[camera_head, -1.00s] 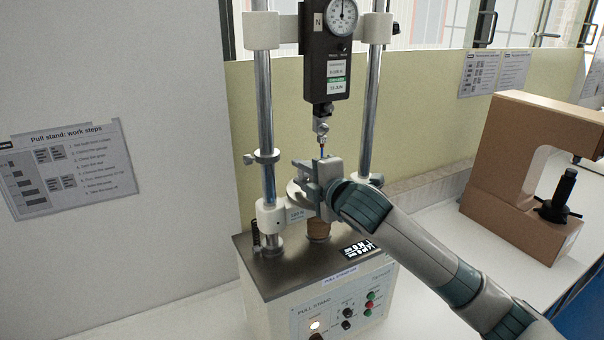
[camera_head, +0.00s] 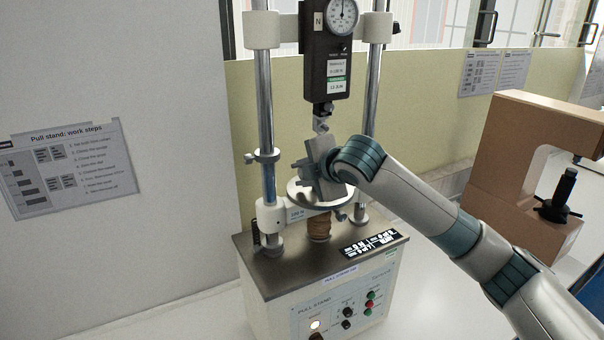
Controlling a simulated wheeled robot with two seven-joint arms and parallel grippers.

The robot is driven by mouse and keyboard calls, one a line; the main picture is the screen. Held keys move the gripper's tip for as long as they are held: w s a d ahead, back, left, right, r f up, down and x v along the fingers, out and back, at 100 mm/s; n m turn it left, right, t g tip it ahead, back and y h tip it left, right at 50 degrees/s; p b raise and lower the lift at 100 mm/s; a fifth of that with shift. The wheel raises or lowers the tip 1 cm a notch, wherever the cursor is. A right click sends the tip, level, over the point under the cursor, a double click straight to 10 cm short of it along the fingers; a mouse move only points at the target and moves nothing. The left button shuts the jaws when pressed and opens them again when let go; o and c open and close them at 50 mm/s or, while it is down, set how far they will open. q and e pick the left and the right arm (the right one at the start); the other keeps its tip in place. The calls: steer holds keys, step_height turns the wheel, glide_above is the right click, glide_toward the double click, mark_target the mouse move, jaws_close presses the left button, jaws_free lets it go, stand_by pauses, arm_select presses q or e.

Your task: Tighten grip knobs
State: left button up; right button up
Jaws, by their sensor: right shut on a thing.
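The pull stand (camera_head: 318,290) has a dark gauge body (camera_head: 325,70) with a dial hung between two steel columns. A small metal upper grip (camera_head: 322,122) hangs under the gauge. Below it is a round white plate (camera_head: 305,194) on the crosshead, above a brown bellows (camera_head: 319,228). My right gripper (camera_head: 308,172) reaches in from the right, tilted, between the upper grip and the plate. It is shut on a grip knob, which its body mostly hides. The specimen and the lower grip are also hidden behind it. My left gripper is not in view.
A brown C-shaped tester (camera_head: 495,150) with a black handled spindle (camera_head: 559,200) stands at the right. The stand's front panel (camera_head: 345,310) carries knobs and buttons. A work-steps sheet (camera_head: 68,170) is on the left wall. The columns closely flank my gripper.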

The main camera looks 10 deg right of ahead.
steer(key=shift+g+h, duration=0.6)
steer(key=shift+g, duration=0.6)
steer(key=o, duration=1)
steer(key=shift+o, duration=0.2)
steer(key=shift+s+f, duration=0.1)
